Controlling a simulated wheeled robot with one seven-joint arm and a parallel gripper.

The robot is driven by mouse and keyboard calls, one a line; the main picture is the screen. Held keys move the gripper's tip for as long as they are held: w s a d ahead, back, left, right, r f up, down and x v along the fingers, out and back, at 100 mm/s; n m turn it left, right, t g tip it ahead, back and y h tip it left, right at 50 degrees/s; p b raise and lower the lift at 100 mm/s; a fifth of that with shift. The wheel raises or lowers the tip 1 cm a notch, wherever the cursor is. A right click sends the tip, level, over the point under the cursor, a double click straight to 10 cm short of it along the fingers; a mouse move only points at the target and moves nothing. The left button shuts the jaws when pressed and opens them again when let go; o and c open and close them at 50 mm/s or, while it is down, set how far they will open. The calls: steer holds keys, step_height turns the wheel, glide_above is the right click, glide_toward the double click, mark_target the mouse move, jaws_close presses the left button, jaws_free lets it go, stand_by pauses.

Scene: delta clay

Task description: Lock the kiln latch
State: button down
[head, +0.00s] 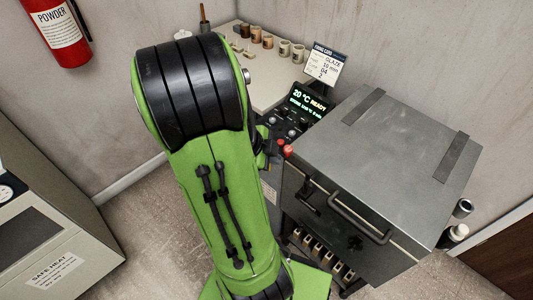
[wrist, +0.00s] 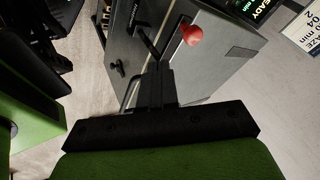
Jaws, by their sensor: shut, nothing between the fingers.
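The kiln (head: 400,135) is a grey metal box with its lid down, at the right in the head view. A red ball knob (head: 288,150) shows at its front left corner, and a dark lever fitting (head: 308,197) sits on the front beside the bar handle (head: 358,220). I cannot tell from the frames how the latch is set. In the wrist view my gripper (wrist: 160,70) is shut and empty, just below the red ball knob (wrist: 193,35) and the dark lever (wrist: 147,42). Contact is unclear.
A control panel (head: 308,101) reading 20 °C READY stands left of the kiln, with a firing card (head: 321,64) behind it. A shelf (head: 276,82) holds several small pots. A grey cabinet (head: 50,235) stands at the left. Bare floor (head: 145,220) lies between.

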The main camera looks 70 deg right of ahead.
mark_target(298, 160)
steer(key=d+f, duration=0.4)
steer(key=d, duration=0.1)
steer(key=shift+s+d, duration=0.3)
steer(key=shift+s, duration=0.15)
